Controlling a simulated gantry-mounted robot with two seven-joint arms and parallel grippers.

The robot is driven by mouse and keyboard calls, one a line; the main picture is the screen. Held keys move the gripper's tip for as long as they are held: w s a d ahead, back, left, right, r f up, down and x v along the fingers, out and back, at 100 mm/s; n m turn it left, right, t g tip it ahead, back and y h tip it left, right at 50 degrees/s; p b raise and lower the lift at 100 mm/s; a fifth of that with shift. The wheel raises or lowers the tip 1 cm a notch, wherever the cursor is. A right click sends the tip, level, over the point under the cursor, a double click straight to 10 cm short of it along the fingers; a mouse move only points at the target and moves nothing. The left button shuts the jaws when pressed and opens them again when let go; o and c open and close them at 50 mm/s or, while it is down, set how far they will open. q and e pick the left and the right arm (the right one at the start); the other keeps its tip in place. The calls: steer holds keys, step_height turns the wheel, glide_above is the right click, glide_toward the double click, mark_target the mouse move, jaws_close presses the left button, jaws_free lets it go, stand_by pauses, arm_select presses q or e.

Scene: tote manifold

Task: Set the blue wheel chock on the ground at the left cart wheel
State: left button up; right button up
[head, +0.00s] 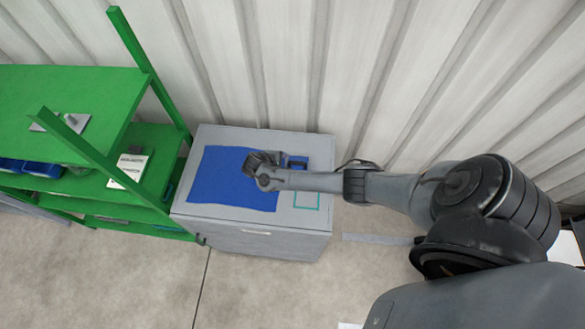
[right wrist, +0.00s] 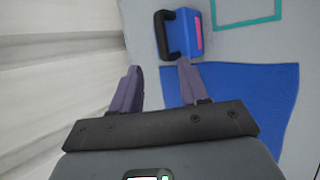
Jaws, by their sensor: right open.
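A blue block with a black handle and a pink label, apparently the wheel chock (head: 297,161), sits on top of a grey cabinet near its back edge. In the right wrist view the chock (right wrist: 196,36) lies just beyond my fingertips, its black handle to the left. My right gripper (head: 262,160) is over the cabinet top, left of the chock. In the right wrist view the right gripper (right wrist: 159,72) has its fingers apart with nothing between them. My left gripper is not in view. No cart wheel shows clearly in either view.
The grey cabinet (head: 265,240) carries a blue mat (head: 225,185) and a teal square outline (head: 306,207). A green shelf rack (head: 70,90) with several items stands at the left. A corrugated wall (head: 300,60) rises close behind. Bare floor (head: 260,295) lies in front.

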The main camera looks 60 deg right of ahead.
mark_target(294, 163)
steer(key=b+x, duration=0.2)
steer(key=x, duration=0.2)
steer(key=shift+s+f+b, duration=0.15)
steer(key=shift+f+b, duration=0.25)
steer(key=b+x, duration=0.2)
steer(key=b, duration=0.1)
steer(key=shift+s+d+f, duration=0.1)
steer(key=shift+s+f, duration=0.05)
steer(key=shift+f, duration=0.25)
steer(key=shift+d+f+b, duration=0.25)
steer(key=shift+d+b, duration=0.1)
jaws_close()
